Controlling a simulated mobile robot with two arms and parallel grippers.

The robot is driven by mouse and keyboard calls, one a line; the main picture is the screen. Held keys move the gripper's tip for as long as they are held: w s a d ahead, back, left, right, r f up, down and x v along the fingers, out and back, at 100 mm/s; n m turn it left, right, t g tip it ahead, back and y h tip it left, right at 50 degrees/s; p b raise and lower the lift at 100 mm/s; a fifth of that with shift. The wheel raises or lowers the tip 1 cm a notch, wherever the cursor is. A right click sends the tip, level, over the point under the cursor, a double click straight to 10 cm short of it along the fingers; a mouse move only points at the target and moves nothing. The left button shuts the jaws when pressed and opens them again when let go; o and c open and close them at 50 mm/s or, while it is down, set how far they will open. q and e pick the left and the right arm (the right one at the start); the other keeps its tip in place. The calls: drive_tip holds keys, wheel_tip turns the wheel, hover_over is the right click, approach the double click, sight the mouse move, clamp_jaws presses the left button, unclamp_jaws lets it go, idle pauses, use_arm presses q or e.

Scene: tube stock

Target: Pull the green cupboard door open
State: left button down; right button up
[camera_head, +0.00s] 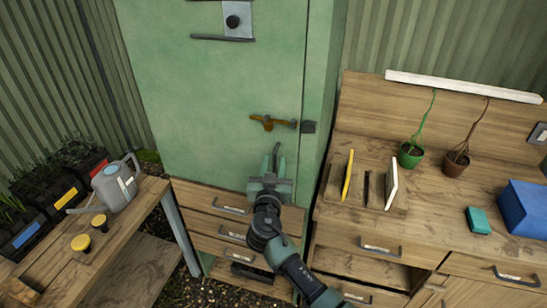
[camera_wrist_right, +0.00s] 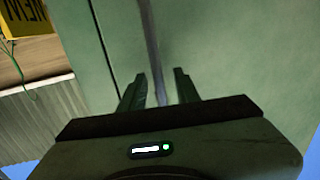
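The green cupboard door (camera_head: 215,110) stands upright in the middle of the head view and looks closed. A brass latch handle (camera_head: 270,122) sits near its right edge, beside a small dark catch (camera_head: 308,127). My right gripper (camera_head: 277,162) is in front of the door's lower right part, below the handle. In the right wrist view the fingers of this gripper (camera_wrist_right: 159,90) are apart, with nothing visibly held. My left gripper is not in view.
Wooden drawers (camera_head: 205,196) sit below the door. At left a bench (camera_head: 150,190) holds a grey watering can (camera_head: 113,185) and planters. At right a wooden workbench (camera_head: 450,205) holds potted plants (camera_head: 411,155), upright thin items and a blue box (camera_head: 525,208).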

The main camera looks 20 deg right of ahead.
drive_tip(key=shift+w+d, duration=0.25)
drive_tip(key=shift+w, duration=0.2)
drive_tip(key=shift+c, duration=0.3)
clamp_jaws()
idle(0.9)
